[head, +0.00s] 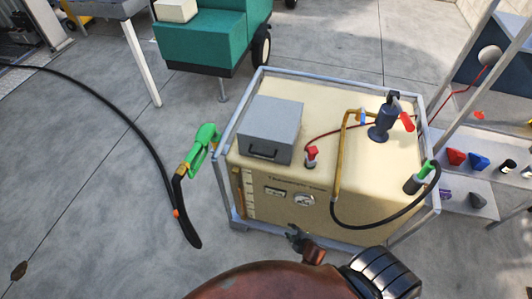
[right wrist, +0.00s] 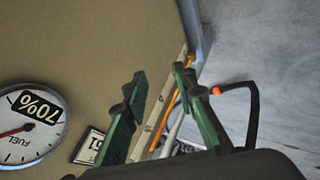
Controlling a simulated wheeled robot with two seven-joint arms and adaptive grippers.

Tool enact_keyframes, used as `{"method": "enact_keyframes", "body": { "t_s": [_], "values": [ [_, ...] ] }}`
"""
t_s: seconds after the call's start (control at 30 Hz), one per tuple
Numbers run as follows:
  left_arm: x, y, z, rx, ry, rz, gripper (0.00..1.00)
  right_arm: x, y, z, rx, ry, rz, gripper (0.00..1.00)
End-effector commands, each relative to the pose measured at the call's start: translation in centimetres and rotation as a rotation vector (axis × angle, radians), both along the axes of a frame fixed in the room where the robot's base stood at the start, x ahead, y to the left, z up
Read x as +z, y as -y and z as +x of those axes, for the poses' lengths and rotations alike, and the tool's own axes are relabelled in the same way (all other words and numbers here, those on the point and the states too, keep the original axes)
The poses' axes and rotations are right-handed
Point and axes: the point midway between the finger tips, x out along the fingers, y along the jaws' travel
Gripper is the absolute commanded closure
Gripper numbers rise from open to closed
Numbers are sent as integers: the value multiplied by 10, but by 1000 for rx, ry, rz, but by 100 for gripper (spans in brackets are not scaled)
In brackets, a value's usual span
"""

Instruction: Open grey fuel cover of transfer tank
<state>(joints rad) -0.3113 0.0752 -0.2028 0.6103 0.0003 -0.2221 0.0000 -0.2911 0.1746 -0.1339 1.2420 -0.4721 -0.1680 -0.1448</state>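The transfer tank (head: 330,205) is a beige box in a grey metal frame in the head view. The grey fuel cover (head: 272,122) sits on the left of its top, with a dark handle (head: 264,152) on its front face. It looks closed. My right gripper (head: 297,236) is at the lower front of the tank, below and apart from the cover. In the right wrist view my right gripper (right wrist: 158,72) has its two dark green fingers apart with nothing held, facing the tank's beige front (right wrist: 90,45). My left gripper is not in view.
A green nozzle (head: 202,142) with a black hose hangs left of the tank. A pump (head: 383,122) and a red-handled cap (head: 311,155) stand on the tank top. A gauge (head: 303,199) is on its front. A shelf (head: 465,190) stands at right. Floor is open at left.

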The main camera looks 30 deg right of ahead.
Motion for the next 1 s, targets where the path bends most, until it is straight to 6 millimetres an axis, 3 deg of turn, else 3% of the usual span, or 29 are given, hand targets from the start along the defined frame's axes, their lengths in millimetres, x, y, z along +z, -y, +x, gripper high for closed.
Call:
{"method": "enact_keyframes", "body": {
  "t_s": [0.03, 0.1, 0.2, 0.3, 0.4, 0.5, 0.6, 1.0],
  "values": [
    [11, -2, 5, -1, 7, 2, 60, 60, 4, 38, 56, 94, -65, 75],
    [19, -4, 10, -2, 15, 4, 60, 131, 4, 78, 130, 207, -161, 75],
    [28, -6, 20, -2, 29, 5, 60, 229, 1, 117, 216, 350, -298, 75],
    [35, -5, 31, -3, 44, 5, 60, 307, -6, 138, 274, 460, -413, 75],
    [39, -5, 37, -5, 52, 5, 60, 358, -12, 147, 309, 530, -493, 75],
    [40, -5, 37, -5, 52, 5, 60, 385, -16, 151, 326, 568, -537, 75],
    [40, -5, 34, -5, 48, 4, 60, 394, -17, 156, 332, 582, -554, 75],
    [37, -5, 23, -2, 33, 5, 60, 385, -13, 213, 332, 582, -554, 75]
  ]
}}
